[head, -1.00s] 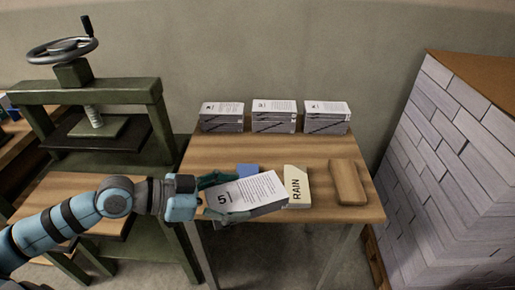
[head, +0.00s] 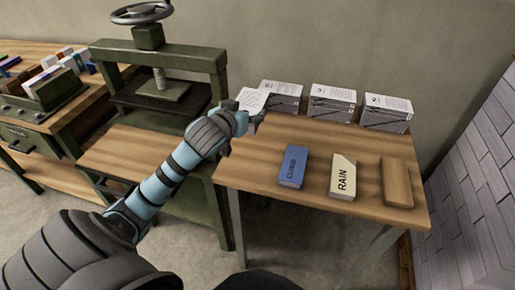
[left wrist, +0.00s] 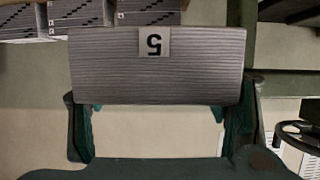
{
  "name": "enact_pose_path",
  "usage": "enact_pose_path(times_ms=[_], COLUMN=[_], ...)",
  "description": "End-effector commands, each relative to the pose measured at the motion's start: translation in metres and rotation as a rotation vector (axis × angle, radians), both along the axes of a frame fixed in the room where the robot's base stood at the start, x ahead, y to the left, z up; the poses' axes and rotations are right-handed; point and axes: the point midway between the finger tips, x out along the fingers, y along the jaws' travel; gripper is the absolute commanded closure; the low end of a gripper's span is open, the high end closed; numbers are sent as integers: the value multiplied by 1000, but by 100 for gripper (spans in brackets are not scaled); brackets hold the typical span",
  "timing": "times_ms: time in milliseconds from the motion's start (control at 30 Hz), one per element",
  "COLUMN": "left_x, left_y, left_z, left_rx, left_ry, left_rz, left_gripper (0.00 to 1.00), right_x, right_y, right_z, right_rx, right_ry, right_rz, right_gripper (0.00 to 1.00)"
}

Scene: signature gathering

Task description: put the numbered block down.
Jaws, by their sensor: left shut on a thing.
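The numbered block (head: 251,101) is a grey stack of sheets with a printed white top. In the left wrist view its layered edge (left wrist: 110,68) faces me, with a tag reading 5 upside down. My left gripper (head: 243,113) is shut on it at the back left corner of the wooden table (head: 290,215). In the left wrist view the green fingers sit at either end of the block (left wrist: 205,70). My forearm hides part of the hold, and I cannot tell whether the block touches the table. My right gripper is not in view.
Three similar stacks (head: 282,98) (head: 332,103) (head: 386,113) stand along the table's back edge, the first close to the held block. A blue CLOUD block (head: 292,166), a cream RAIN block (head: 343,176) and a plain wooden block (head: 397,182) lie nearer the front. A green press (head: 160,60) stands left.

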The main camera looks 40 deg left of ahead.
Motion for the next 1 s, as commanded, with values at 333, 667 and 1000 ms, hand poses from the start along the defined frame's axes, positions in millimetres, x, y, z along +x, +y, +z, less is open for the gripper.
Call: enact_pose_path(times_ms=[333,667,1000], left_x=[0,0,0], left_y=[-1,-1,-1], left_z=[-108,-152,-151], left_rx=[0,1,0], left_ry=[1,-1,2], left_rz=[-2,-4,-3], left_gripper=[68,68,8], right_x=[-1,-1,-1], right_y=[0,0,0], right_z=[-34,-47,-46], right_rx=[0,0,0], right_ry=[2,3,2], right_rz=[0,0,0], right_gripper=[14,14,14])
